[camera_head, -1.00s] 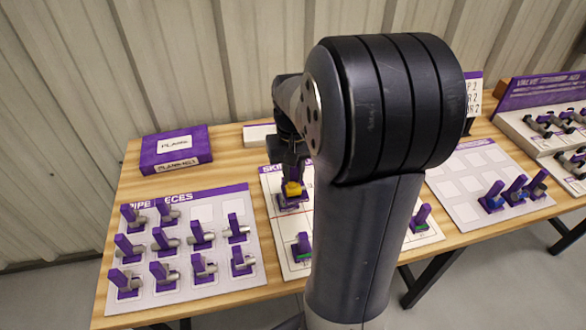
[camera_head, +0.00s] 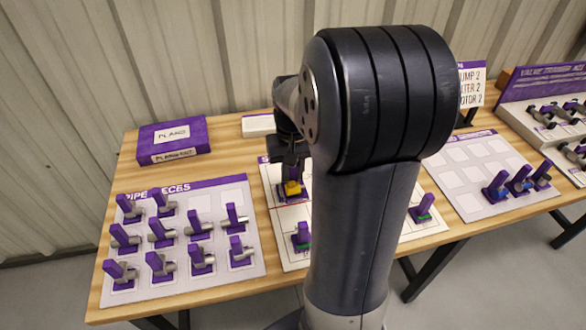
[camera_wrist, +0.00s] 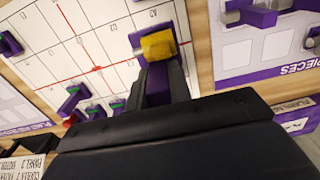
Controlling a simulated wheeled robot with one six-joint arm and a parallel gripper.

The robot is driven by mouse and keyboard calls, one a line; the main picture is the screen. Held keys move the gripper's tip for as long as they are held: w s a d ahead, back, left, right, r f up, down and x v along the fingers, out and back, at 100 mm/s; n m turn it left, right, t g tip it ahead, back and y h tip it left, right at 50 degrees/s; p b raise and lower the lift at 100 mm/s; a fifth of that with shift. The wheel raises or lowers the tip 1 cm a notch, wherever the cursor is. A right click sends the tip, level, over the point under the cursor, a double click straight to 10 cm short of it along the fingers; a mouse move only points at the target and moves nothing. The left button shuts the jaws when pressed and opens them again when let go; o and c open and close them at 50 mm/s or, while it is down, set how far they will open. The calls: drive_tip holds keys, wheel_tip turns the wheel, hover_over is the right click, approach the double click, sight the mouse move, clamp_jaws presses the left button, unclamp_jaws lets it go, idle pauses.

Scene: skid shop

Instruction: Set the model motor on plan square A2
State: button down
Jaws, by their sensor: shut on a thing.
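The model motor, a yellow cylinder on a purple base with a purple upright handle, shows in the wrist view (camera_wrist: 157,45) and in the head view (camera_head: 291,189). My gripper (camera_wrist: 162,84) is shut on the purple handle; it also shows in the head view (camera_head: 291,160). The white plan board (camera_wrist: 92,48) has red and grey grid lines. The motor is over or on the board beside the printed A2 label (camera_wrist: 152,13). I cannot tell whether its base touches the board. My arm hides the middle of the board in the head view.
Green-marked pieces (camera_head: 301,237) and (camera_head: 422,208) stand on the plan board. The pipe pieces board (camera_head: 215,275) is at left, holding several pieces. A purple box (camera_head: 174,140) lies behind it. A board with blue-marked pieces (camera_head: 468,185) and a valve rack (camera_head: 545,90) are at right.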

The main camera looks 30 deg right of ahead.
sight(293, 186)
drive_tip(key=shift+f, duration=0.15)
idle(0.3)
drive_tip(key=shift+f+b, duration=1.8)
drive_tip(key=shift+f, duration=0.8)
drive_tip(key=shift+f, duration=0.1)
drive_tip(key=shift+f+b, duration=1.2)
drive_tip(key=shift+f, duration=0.55)
drive_tip(key=shift+f+b, duration=0.35)
drive_tip(key=shift+f, duration=0.35)
drive_tip(key=c, duration=1.2)
unclamp_jaws()
drive_tip(key=shift+r, duration=0.2)
drive_tip(key=shift+r+p, duration=0.45)
drive_tip(key=shift+p, duration=0.15)
